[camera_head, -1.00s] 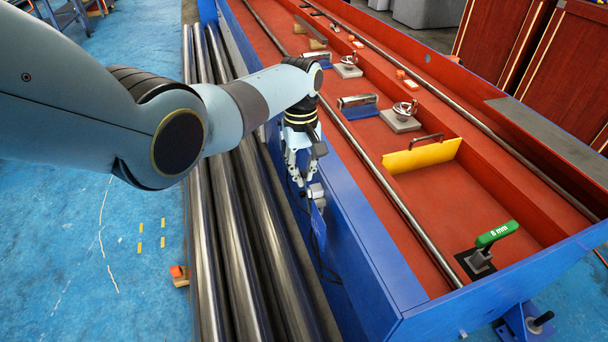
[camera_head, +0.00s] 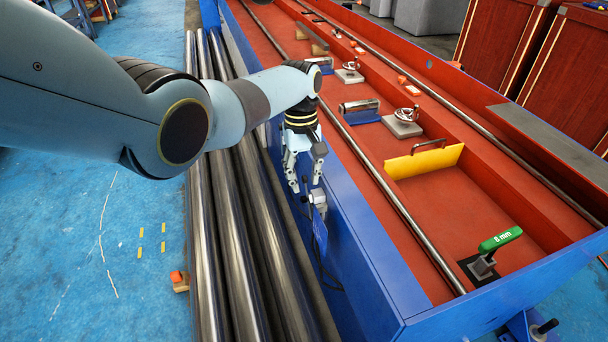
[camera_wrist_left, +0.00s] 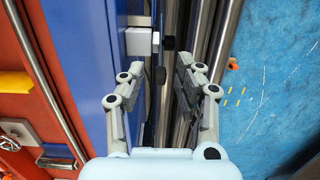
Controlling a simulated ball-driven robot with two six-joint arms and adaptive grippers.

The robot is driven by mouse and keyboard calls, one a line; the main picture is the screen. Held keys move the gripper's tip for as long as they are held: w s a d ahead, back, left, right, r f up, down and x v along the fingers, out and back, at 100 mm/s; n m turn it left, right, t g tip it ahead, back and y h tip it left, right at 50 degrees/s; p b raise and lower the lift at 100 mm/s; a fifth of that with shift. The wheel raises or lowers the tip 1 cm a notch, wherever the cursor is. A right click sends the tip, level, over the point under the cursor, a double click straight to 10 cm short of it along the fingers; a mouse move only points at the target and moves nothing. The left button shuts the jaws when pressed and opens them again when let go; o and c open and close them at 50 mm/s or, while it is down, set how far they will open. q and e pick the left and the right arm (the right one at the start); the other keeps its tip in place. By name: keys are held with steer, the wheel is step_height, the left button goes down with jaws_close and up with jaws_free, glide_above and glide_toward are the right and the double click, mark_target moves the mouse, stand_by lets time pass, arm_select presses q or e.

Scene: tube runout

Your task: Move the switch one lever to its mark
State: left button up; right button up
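The switch box (camera_head: 318,198) is a small grey block on the blue outer side wall of the red trough. In the left wrist view it is a pale block (camera_wrist_left: 139,41), with a short stem and dark knob (camera_wrist_left: 168,43) sticking out from it, apparently the lever. My left gripper (camera_head: 305,184) points down beside the wall at the box. In the left wrist view its two fingers (camera_wrist_left: 160,72) are spread apart with nothing held between them, and the knob lies just beyond the fingertips. I cannot make out a mark for the lever. My right gripper is out of view.
Long steel tubes (camera_head: 240,240) lie left of the blue wall (camera_head: 350,245), close under my left gripper. A dark cable (camera_head: 322,262) hangs below the box. The trough holds a yellow plate (camera_head: 424,161) and a green-handled lever (camera_head: 500,239) marked 8 mm.

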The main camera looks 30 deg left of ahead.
arm_select(q)
step_height(320, 180, up, 12)
steer(key=w+a, duration=0.1)
stand_by(0.4)
steer(key=shift+a, duration=0.1)
steer(key=s+f+g, duration=0.5)
steer(key=s+f, duration=2)
steer(key=s, duration=0.2)
steer(key=s+a+f+m+t+y, duration=0.15)
steer(key=s+f, duration=0.35)
steer(key=s, duration=0.5)
steer(key=s+d+f+m, duration=0.1)
steer(key=s+f+m, duration=0.2)
steer(key=s+f, duration=0.55)
steer(key=s+a+f+m+t, duration=0.1)
steer(key=s+f+m, duration=0.15)
steer(key=s, duration=1.05)
steer(key=w+m+t, duration=0.1)
steer(key=w+t, duration=0.1)
steer(key=w+f+m+t, duration=0.1)
steer(key=w+m+t, duration=0.1)
steer(key=shift+w+a+f, duration=0.15)
steer(key=shift+w+f, duration=0.05)
steer(key=shift+w, duration=0.15)
